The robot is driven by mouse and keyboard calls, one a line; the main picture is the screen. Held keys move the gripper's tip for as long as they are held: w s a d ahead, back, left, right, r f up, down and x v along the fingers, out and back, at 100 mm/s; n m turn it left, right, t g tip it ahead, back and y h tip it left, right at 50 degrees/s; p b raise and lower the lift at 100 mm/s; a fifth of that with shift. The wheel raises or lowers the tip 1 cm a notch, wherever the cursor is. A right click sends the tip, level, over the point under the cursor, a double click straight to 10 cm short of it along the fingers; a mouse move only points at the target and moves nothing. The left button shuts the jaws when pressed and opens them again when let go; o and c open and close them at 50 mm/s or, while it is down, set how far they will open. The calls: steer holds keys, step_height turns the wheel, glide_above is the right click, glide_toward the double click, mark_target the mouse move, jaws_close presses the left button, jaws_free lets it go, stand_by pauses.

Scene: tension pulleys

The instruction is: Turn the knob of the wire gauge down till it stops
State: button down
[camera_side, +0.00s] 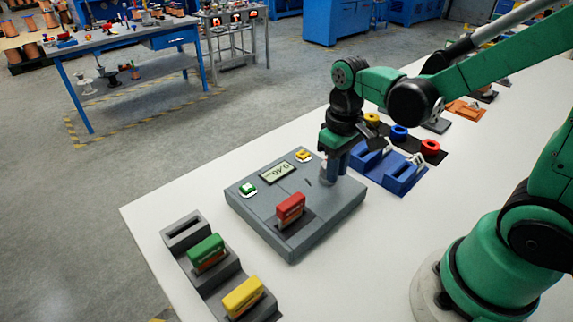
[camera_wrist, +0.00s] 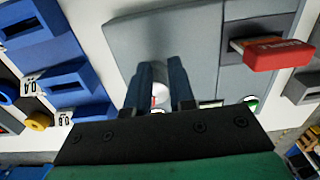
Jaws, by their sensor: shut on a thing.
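The wire gauge (camera_side: 340,205) is a grey box on the white table in the side view. It has a small display (camera_side: 277,173) whose digits are too small to read surely, a green button, a yellow button and a red block (camera_side: 290,209) standing in its slot. My gripper (camera_side: 334,166) points down over the box's right rear part. In the wrist view my gripper's fingers (camera_wrist: 165,88) are shut on the pale round knob (camera_wrist: 161,93), one on each side. The knob's marking is mostly hidden between the fingers.
A grey stepped rack (camera_side: 183,232) with a green block (camera_side: 206,252) and a yellow block (camera_side: 243,296) stands left of the gauge. Blue holders (camera_side: 400,176) stand close on its right, with coloured spools behind.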

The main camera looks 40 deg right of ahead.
steer(key=shift+w+a, duration=0.1)
steer(key=shift+a, duration=0.05)
steer(key=shift+s+a, duration=0.1)
steer(key=shift+s, duration=0.15)
step_height(320, 180, up, 6)
stand_by(0.4)
steer(key=shift+s, duration=0.1)
glide_above(343, 185)
steer(key=shift+f, duration=3)
steer(key=shift+w+a, duration=0.1)
steer(key=shift+w, duration=0.3)
steer(key=shift+a, duration=0.35)
